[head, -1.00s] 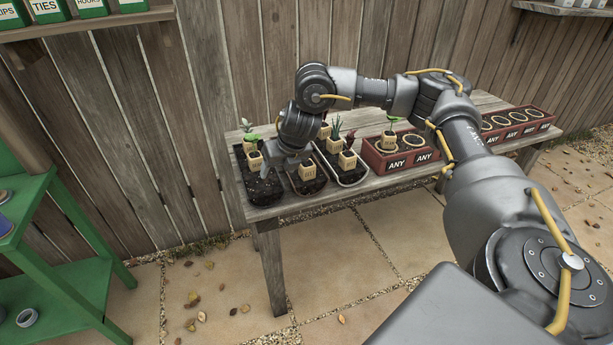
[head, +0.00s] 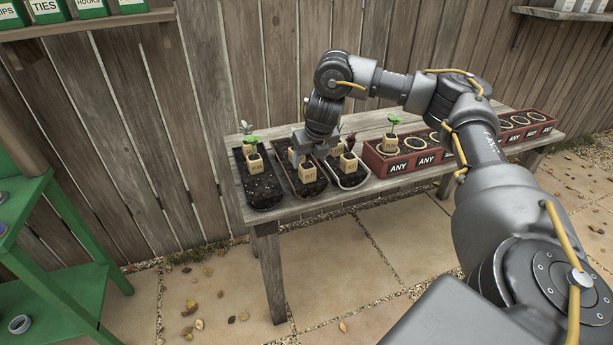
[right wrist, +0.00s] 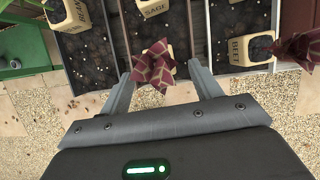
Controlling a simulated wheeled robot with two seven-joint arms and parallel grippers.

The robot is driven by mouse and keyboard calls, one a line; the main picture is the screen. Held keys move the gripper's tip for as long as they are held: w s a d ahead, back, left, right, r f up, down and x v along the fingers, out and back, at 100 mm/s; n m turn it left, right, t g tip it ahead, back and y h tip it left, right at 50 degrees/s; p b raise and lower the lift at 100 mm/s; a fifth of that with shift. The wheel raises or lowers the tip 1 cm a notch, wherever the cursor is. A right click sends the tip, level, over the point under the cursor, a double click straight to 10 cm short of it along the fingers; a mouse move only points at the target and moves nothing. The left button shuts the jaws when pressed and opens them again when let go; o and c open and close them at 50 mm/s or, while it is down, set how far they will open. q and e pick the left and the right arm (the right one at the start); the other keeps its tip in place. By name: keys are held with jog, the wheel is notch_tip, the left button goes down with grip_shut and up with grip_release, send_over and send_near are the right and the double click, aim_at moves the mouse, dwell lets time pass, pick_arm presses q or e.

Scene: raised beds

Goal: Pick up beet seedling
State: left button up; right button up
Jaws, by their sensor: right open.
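A dark red-leaved beet seedling (right wrist: 154,68) in a small tan pot shows between my right gripper's fingers (right wrist: 162,90) in the right wrist view. Its leaves cover most of the pot there. In the head view its tan pot (head: 308,173) stands at the front of the middle black tray, and my right gripper (head: 315,150) is just above and behind it, hiding its leaves. The fingers are open, one on each side of the plant; I see no grip. Another pot marked BEET (right wrist: 250,50), with red leaves, stands in the tray to the right. My left gripper is out of view.
A SAGE pot (right wrist: 152,8) is behind in the same middle tray. A BEAN pot (right wrist: 72,14) stands in the left tray (head: 264,194). Red planters marked ANY (head: 397,167) stand to the right on the wooden table (head: 430,184). A green shelf (head: 70,290) is at the left.

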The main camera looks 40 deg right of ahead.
aim_at(307, 166)
jog(key=shift+x, duration=2.7)
jog(key=shift+w, duration=0.1)
jog(key=c, duration=1.1)
jog(key=shift+r, duration=0.1)
